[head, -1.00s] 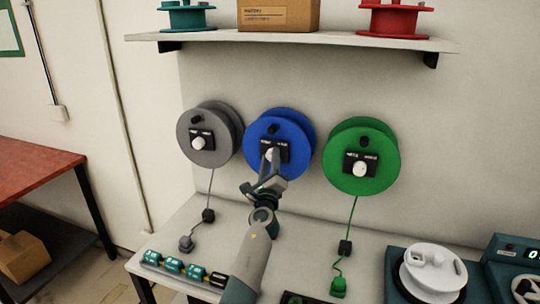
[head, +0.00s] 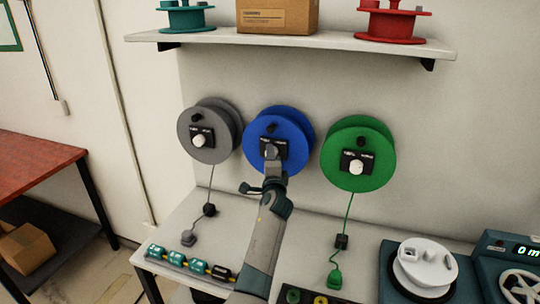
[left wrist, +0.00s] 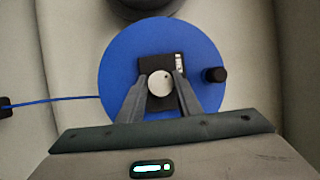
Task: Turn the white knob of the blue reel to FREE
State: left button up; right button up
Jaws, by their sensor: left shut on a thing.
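The blue reel (head: 295,122) hangs on the wall between the grey and green reels. It also fills the middle of the left wrist view (left wrist: 118,72). Its white knob (left wrist: 160,83) sits on a black plate (left wrist: 172,64) with a small white label. In the head view my arm hides most of the knob. My left gripper (left wrist: 160,92) has one finger on each side of the knob and is shut on it. Which label the knob points to cannot be read. My right gripper is not in view.
A grey reel (head: 207,150) is at left and a green reel (head: 340,172) at right, each with a hanging cord. Below is a table (head: 190,225) with several teal blocks (head: 177,258) and a white spool (head: 428,262). A shelf (head: 300,42) is above.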

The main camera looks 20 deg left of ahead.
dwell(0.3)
pick_arm(q)
jog(key=o, duration=1)
jog(key=shift+o, duration=0.2)
jog(key=shift+s+f, duration=0.1)
